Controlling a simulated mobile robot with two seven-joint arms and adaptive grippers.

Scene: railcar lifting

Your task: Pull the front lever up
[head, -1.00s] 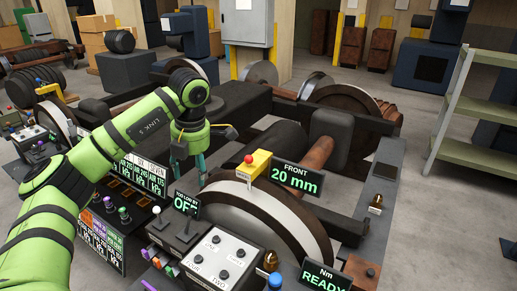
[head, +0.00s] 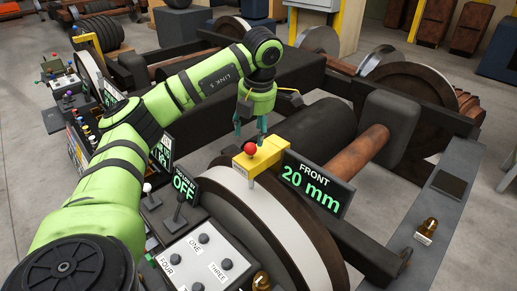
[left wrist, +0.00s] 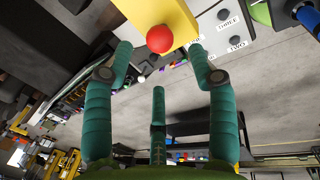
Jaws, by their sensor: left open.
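A red ball knob (head: 250,149) sits on a yellow block (head: 270,151) above the near wheel, beside the "FRONT 20 mm" display (head: 318,184). I take it for the front lever's knob. My left gripper (head: 252,132) is open, just behind and above the knob in the head view. In the left wrist view, the red ball (left wrist: 160,38) shows ahead between the spread teal fingers (left wrist: 160,54), with the yellow block (left wrist: 160,12) behind it. I see no finger closed on the knob; whether any touches it, I cannot tell. My right gripper is not in view.
The dark railcar frame (head: 400,95) and a brown axle (head: 355,152) lie behind.

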